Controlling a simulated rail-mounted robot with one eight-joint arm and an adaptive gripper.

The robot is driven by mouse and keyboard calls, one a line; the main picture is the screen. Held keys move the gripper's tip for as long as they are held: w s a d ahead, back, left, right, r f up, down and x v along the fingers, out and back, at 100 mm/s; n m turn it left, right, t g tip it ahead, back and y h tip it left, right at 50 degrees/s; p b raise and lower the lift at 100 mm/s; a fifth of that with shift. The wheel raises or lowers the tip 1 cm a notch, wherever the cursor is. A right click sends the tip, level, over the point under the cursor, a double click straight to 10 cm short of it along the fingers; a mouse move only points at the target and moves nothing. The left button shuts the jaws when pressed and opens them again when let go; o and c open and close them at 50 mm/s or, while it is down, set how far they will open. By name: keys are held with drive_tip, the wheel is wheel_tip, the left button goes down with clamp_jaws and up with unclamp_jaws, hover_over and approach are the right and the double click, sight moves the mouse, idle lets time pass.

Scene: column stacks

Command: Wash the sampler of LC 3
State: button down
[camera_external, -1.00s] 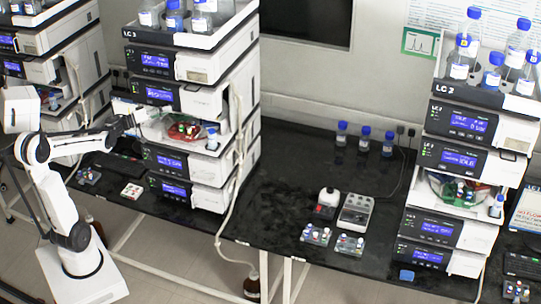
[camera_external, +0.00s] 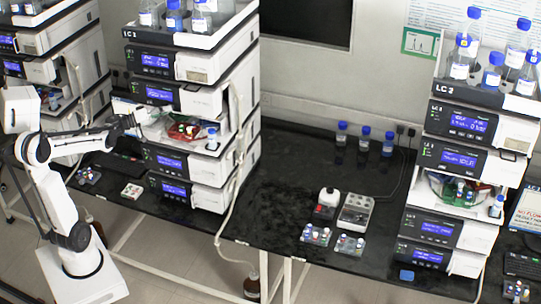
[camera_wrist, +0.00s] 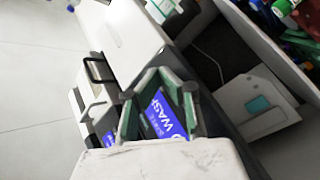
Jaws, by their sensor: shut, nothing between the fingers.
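The LC 3 stack (camera_external: 190,38) stands left of centre in the outside view. Its open sampler bay (camera_external: 188,128) holds a round tray with red and green parts, and a small blue-capped bottle (camera_external: 212,136) stands at its right. A blue display (camera_external: 168,161) is on the module just below the bay. My gripper (camera_external: 134,121) is shut and empty, at the left front of the bay. In the wrist view, a blue screen reading "WASH" (camera_wrist: 165,118) shows between the green-edged finger parts of my gripper (camera_wrist: 160,92). I cannot tell whether the fingertips touch the panel.
Blue-capped bottles stand on top of LC 3. A second stack (camera_external: 480,110) stands at the right. Between them, the black bench (camera_external: 280,185) carries vial racks, a grey device (camera_external: 356,212) and several bottles at the back. A hose (camera_external: 236,170) hangs at LC 3's right side.

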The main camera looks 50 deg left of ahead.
drive_tip(key=shift+s+d, duration=0.35)
drive_tip(key=shift+s, duration=0.2)
drive_tip(key=s+d, duration=0.1)
drive_tip(key=s+p, duration=0.1)
drive_tip(key=s+d, duration=0.1)
drive_tip(key=s, duration=0.1)
drive_tip(key=shift+s+d+p, duration=0.1)
drive_tip(key=shift+d+p, duration=0.25)
drive_tip(key=shift+p, duration=0.05)
drive_tip(key=shift+d, duration=0.1)
idle(0.5)
drive_tip(key=s+d+f+m+g+h+b, duration=0.1)
drive_tip(key=s+d+f+m+g+b, duration=0.4)
drive_tip(key=d+f, duration=0.95)
drive_tip(key=s+d+f+m+g+y+b, duration=0.1)
drive_tip(key=s+f+g+y, duration=0.4)
drive_tip(key=s+f, duration=0.7)
drive_tip(key=shift+s+f+m+g, duration=0.25)
drive_tip(key=shift+s+m+g, duration=0.4)
drive_tip(key=shift+s, duration=0.35)
